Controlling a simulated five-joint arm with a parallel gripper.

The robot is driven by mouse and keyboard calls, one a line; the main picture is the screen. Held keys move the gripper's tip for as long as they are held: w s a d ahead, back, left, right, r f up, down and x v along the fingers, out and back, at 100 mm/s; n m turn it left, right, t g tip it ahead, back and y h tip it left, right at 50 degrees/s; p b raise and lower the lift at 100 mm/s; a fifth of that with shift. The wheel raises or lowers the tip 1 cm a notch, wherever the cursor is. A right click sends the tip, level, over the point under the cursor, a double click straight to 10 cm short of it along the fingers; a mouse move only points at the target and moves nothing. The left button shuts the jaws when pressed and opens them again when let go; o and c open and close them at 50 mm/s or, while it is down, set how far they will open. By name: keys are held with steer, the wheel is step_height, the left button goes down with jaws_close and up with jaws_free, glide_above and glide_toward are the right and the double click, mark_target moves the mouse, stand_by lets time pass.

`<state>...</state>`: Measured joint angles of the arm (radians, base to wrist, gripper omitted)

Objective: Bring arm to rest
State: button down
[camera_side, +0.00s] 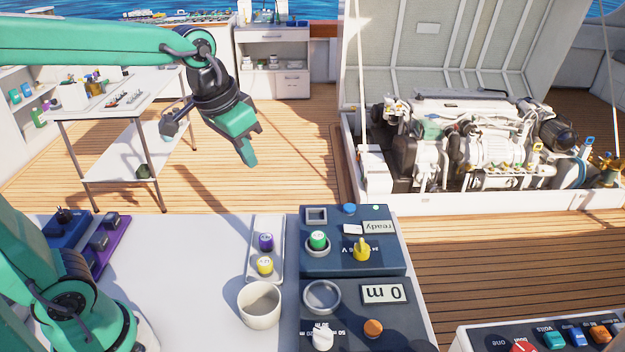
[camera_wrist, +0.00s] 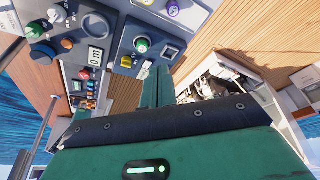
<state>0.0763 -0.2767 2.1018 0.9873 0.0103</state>
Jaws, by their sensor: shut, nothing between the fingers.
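My gripper (camera_side: 250,150) is a green jaw pair on a dark wrist, at the upper left in the side view. It hangs in the air above and behind the white table (camera_side: 180,270), touching nothing. In the wrist view my gripper (camera_wrist: 157,82) shows its green fingers close together, shut and empty. My arm reaches in from the left edge, with the upper link near level and the wrist bent downward.
The table holds a cup (camera_side: 260,304), a tray (camera_side: 277,257) with purple and yellow capped items, and control boxes (camera_side: 330,263). Behind are a shelf table (camera_side: 140,100) and an engine (camera_side: 480,135) under a raised hatch (camera_side: 430,50). Open deck lies between.

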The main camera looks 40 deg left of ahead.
steer(key=s+a+f+n+t, duration=0.1)
steer(key=s+a+f, duration=0.1)
steer(key=s, duration=0.9)
steer(key=shift+a+f+t, duration=0.3)
steer(key=shift+f+t, duration=0.1)
